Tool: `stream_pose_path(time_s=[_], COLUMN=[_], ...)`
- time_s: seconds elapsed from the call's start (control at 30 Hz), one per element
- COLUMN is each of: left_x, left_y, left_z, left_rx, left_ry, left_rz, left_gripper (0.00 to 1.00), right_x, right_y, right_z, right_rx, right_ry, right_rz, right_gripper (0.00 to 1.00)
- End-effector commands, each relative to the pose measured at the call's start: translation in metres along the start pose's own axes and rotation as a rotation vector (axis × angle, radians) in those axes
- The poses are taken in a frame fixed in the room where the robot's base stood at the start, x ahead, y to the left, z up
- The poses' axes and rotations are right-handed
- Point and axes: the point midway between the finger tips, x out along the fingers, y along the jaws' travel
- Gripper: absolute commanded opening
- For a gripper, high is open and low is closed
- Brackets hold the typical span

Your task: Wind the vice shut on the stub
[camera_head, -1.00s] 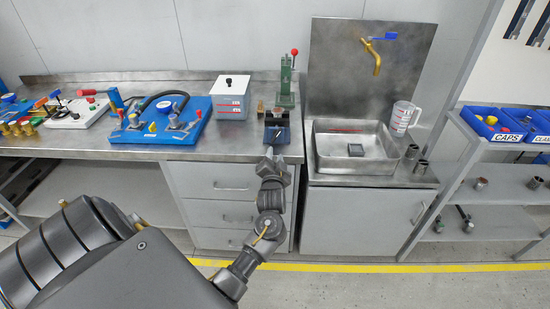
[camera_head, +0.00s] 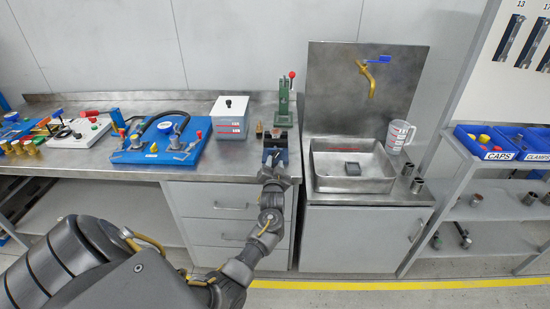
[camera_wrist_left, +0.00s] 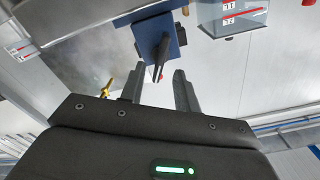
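The small blue vice (camera_head: 275,145) stands at the front edge of the steel bench, with dark jaws on top. It also shows in the left wrist view as a blue block (camera_wrist_left: 158,35) with a dark bar (camera_wrist_left: 160,58) sticking out towards my gripper. My left gripper (camera_head: 272,178) is just in front of the vice. In the left wrist view its fingers (camera_wrist_left: 158,74) are apart, and the bar's near end appears between the tips in the picture. I cannot tell whether they touch it. I cannot make out the stub. My right gripper is out of view.
A green press (camera_head: 285,103) with a red knob stands behind the vice. A grey box (camera_head: 230,117) and a blue pump board (camera_head: 160,140) are to the left. A steel sink (camera_head: 350,185) with a brass tap (camera_head: 368,80) and jug (camera_head: 399,136) are to the right.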

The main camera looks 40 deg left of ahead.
Motion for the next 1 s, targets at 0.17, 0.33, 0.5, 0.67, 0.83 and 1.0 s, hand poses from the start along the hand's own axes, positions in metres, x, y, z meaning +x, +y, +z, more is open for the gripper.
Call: stream_pose_path(time_s=[0.17,0.33,0.5,0.67,0.83,1.0], left_x=[0.025,0.034,0.036,0.035,0.035,0.035], left_y=[0.0,0.0,0.0,0.0,0.0,0.0], left_z=[-0.001,0.0,0.0,0.0,0.0,0.0], left_rx=[0.001,0.001,0.0,0.0,0.0,0.004], left_ry=[0.0,0.001,0.001,0.001,0.001,0.001], left_rz=[0.0,0.001,0.001,0.001,0.001,0.001], left_gripper=[0.32,0.32,0.32,0.25,0.03,0.0], right_x=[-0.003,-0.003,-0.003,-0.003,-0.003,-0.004], right_y=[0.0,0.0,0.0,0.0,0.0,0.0], right_z=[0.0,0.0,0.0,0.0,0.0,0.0], right_rx=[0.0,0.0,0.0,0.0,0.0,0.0], right_ry=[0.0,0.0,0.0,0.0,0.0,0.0], right_rz=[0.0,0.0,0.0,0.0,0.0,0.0], right_gripper=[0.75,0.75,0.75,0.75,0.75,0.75])
